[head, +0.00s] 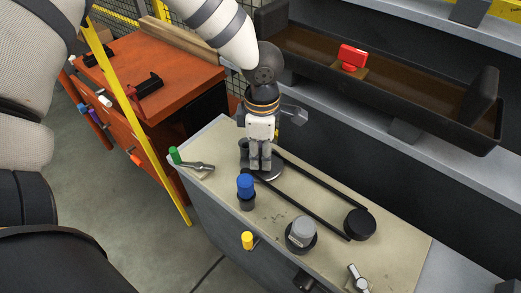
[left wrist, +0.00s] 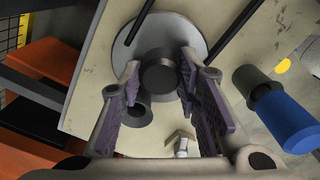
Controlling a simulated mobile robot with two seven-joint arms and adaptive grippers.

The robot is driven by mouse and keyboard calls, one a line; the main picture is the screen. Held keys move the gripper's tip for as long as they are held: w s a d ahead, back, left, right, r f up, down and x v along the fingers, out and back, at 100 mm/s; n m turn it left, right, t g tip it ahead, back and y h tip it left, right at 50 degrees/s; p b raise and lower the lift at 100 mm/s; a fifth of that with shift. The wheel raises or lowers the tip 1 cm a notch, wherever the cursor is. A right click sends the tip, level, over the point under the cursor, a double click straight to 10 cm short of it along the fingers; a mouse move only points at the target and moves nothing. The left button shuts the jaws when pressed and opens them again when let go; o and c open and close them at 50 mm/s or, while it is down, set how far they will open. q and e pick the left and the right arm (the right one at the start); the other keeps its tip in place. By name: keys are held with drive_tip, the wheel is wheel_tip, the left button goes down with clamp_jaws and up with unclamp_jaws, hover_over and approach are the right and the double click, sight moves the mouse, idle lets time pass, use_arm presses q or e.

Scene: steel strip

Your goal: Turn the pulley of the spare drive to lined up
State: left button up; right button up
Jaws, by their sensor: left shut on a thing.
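The pulley (head: 275,175) of the drive is a grey disc at the far left end of the dark belt (head: 312,208), on the beige bench top. The left wrist view shows the disc (left wrist: 168,32) with a dark round hub (left wrist: 159,74) standing on it. My left gripper (head: 260,167) points down over the pulley, its two fingers on either side of the hub, shut on it. It also shows in the left wrist view (left wrist: 160,82). The fingers hide part of the pulley, and I can make out no alignment mark. My right gripper is not in view.
A blue-capped cylinder (head: 245,183) stands close to the gripper. A dark pulley (head: 360,225) is at the belt's other end. A dark trough (head: 420,100) lies behind.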

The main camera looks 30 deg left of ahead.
sight(261, 154)
use_arm(q)
drive_tip(key=m, duration=0.5)
drive_tip(key=shift+p, duration=0.3)
drive_tip(key=m, duration=0.5)
drive_tip(key=shift+f+m, duration=0.1)
drive_tip(key=shift+m, duration=0.4)
drive_tip(key=o, duration=1.1)
drive_tip(key=shift+o, duration=0.2)
wheel_tip(261, 154, up, 12)
